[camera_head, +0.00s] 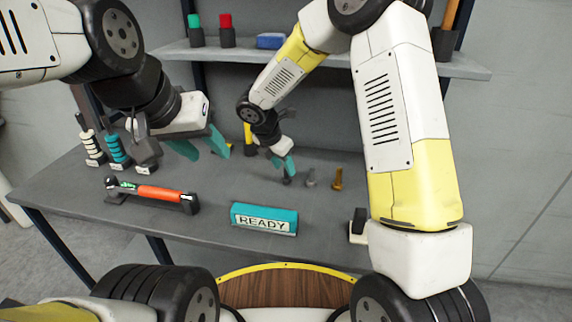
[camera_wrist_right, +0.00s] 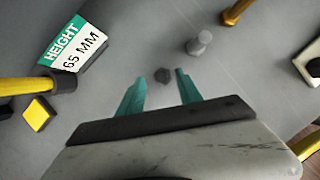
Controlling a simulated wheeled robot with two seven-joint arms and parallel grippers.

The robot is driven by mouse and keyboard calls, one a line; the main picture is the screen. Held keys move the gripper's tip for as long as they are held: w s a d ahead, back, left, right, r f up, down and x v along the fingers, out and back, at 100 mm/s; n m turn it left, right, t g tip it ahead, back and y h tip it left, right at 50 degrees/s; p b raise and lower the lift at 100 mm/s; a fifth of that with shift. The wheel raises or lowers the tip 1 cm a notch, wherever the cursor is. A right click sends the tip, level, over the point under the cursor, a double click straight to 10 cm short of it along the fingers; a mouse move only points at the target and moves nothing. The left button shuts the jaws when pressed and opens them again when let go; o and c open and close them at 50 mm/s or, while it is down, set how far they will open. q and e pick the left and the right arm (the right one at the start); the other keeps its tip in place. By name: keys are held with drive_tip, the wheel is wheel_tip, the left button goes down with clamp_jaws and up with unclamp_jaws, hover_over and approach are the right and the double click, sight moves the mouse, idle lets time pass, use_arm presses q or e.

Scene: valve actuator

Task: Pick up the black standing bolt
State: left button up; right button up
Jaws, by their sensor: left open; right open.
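The black standing bolt (camera_head: 287,180) is at the left end of a short row of bolts on the grey bench, partly hidden by my right gripper (camera_head: 283,164). In the right wrist view its dark hexagonal head (camera_wrist_right: 162,75) shows from above, in the gap between the two teal fingertips. The right gripper is open, pointing down at the bolt; no finger visibly touches it. My left gripper (camera_head: 203,148) is open and empty above the bench, left of the bolt.
A grey bolt (camera_head: 311,178) and a brass bolt (camera_head: 337,179) stand right of the black bolt.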

sight(286, 178)
drive_tip(key=x, duration=0.3)
drive_tip(key=shift+d, duration=0.1)
drive_tip(key=shift+s, duration=0.1)
clamp_jaws()
drive_tip(key=shift+r, duration=0.1)
